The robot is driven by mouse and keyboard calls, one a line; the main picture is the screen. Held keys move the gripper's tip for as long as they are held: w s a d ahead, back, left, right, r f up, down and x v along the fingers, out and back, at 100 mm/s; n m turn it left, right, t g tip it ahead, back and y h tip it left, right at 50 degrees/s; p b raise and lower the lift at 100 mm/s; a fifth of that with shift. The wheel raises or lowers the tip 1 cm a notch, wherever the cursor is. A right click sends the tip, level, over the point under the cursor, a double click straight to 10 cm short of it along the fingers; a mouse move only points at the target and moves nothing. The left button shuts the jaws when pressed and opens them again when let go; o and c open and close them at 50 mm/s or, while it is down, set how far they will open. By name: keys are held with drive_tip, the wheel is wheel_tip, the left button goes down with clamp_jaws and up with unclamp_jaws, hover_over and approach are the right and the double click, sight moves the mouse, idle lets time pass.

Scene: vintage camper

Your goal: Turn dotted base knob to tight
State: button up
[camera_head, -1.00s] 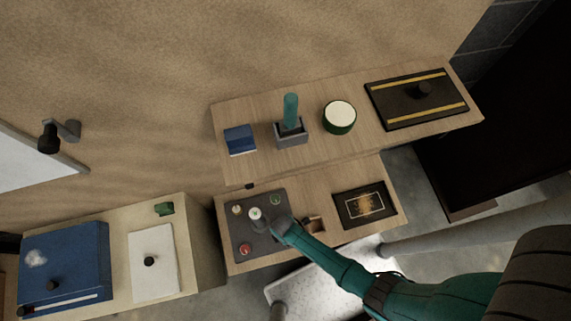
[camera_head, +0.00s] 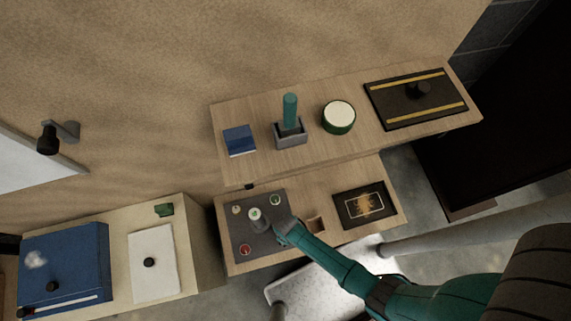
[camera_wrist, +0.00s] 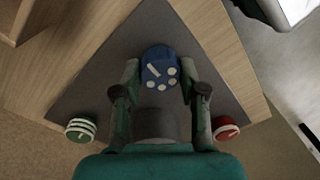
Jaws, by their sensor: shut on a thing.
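The dotted knob (camera_wrist: 158,68) is blue with white dots and a white bar on its face, near the far corner of a dark grey panel in the wrist view. My gripper (camera_wrist: 159,76) has one finger on each side of it and is shut on it. The bar slants toward the upper left. In the head view my gripper (camera_head: 281,232) is over the right part of the grey panel (camera_head: 265,244) and hides the blue knob.
A red knob (camera_wrist: 226,128) and a green striped knob (camera_wrist: 80,130) flank my fingers. A white-topped piece (camera_head: 255,213) stands mid-panel, close to my gripper.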

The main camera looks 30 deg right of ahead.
drive_tip(key=m, duration=1.1)
drive_tip(key=shift+s+t, duration=0.1)
drive_tip(key=shift+t, duration=0.2)
drive_tip(key=shift+m, duration=1.9)
drive_tip(key=shift+d, duration=0.1)
drive_tip(key=o, duration=1.1)
drive_tip(key=shift+o, duration=0.2)
wheel_tip(320, 180, up, 12)
drive_tip(key=shift+s+d, duration=0.15)
drive_tip(key=shift+d, duration=0.05)
